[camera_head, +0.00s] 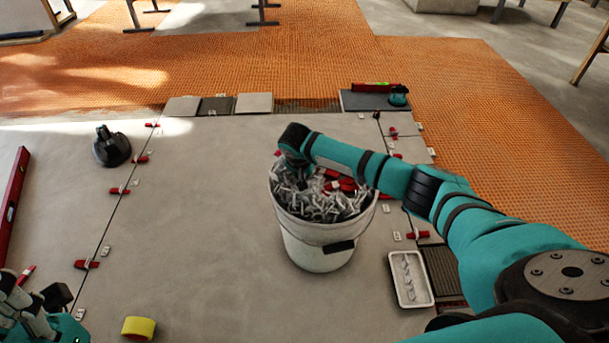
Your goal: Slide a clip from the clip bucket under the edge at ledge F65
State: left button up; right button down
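The clip bucket (315,238) is a white pail standing on the grey tiled floor, filled with pale clips (322,205) and some red wedges (340,184). My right arm reaches over its rim from the right. The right gripper (294,172) points down into the bucket at its back left, among or just above the clips; its fingertips are hard to make out. No label F65 is readable, so I cannot tell which edge is that ledge.
Red wedges with clips (87,264) line the left joint; more sit along the right joint (394,133). A white tray (425,298) of pale pieces lies right of the bucket.

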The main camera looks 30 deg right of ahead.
jog(key=c, duration=2)
grip_release()
jog(key=shift+f, duration=0.25)
jog(key=o, duration=0.5)
